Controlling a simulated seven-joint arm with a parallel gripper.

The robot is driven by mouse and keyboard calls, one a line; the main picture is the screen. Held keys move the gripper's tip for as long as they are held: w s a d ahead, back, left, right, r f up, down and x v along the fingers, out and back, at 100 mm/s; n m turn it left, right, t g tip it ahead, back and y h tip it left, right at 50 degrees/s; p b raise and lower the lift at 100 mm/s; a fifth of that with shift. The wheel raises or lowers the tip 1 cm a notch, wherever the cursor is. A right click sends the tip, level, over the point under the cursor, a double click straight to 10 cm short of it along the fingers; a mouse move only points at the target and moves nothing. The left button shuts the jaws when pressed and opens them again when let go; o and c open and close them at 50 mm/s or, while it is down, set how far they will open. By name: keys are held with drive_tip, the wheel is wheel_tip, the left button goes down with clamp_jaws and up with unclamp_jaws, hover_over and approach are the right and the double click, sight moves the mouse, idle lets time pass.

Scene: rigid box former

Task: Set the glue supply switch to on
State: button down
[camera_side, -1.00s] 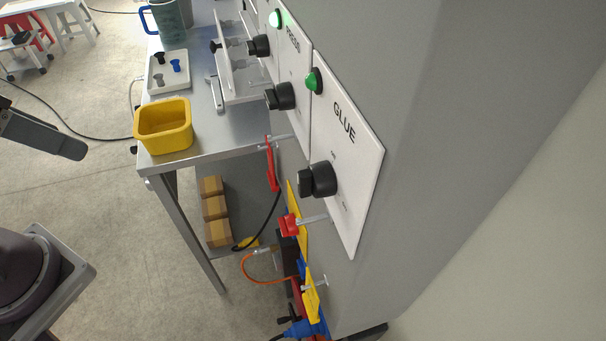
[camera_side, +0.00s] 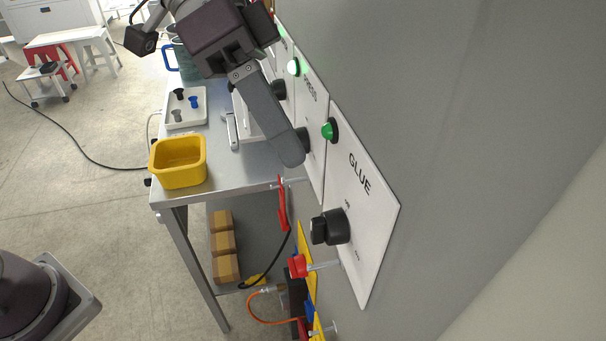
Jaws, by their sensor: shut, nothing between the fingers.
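The white GLUE panel (camera_side: 368,215) is on the grey cabinet wall. I cannot tell which label the switch points to. A green lamp (camera_side: 330,130) at the panel's top looks duller than the neighbouring one. My gripper (camera_side: 289,153) is shut and empty, reaching down from the top. Its tip is up and left of the glue switch, apart from it, and overlaps the neighbouring panel's lower black knob (camera_side: 303,139) in the picture.
The PRESS panel (camera_side: 312,115) with a bright green lamp (camera_side: 293,66) adjoins above. Red handles (camera_side: 283,205) jut out left of and below the GLUE panel. A yellow bin (camera_side: 178,162) and a white tray (camera_side: 200,118) stand on the metal table.

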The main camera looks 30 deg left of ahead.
sight(332, 239)
drive_tip(key=s+d, duration=0.1)
drive_tip(key=s+d+f, duration=0.1)
drive_tip(key=s+d, duration=0.1)
drive_tip(key=d, duration=0.1)
drive_tip(key=shift+f, duration=0.3)
drive_tip(key=shift+s+d+r+m+t+y, duration=0.3)
drive_tip(key=shift+t+y, duration=0.4)
drive_tip(key=shift+y, duration=0.2)
drive_tip(key=shift+s+d+r+t+y, duration=0.2)
drive_tip(key=shift+d+t+y, duration=0.05)
drive_tip(key=shift+t+y, duration=0.35)
drive_tip(key=t+y, duration=0.1)
drive_tip(key=s+d+m+t+y, duration=0.1)
drive_tip(key=t+y, duration=0.1)
drive_tip(key=shift+s+d, duration=0.3)
drive_tip(key=shift+s+d+f, duration=0.25)
drive_tip(key=shift+s+d, duration=0.35)
drive_tip(key=shift+s, duration=0.05)
drive_tip(key=shift+s+d+f, duration=0.25)
drive_tip(key=shift+d+f, duration=0.05)
drive_tip(key=shift+s+f, duration=0.15)
drive_tip(key=shift+f, duration=0.1)
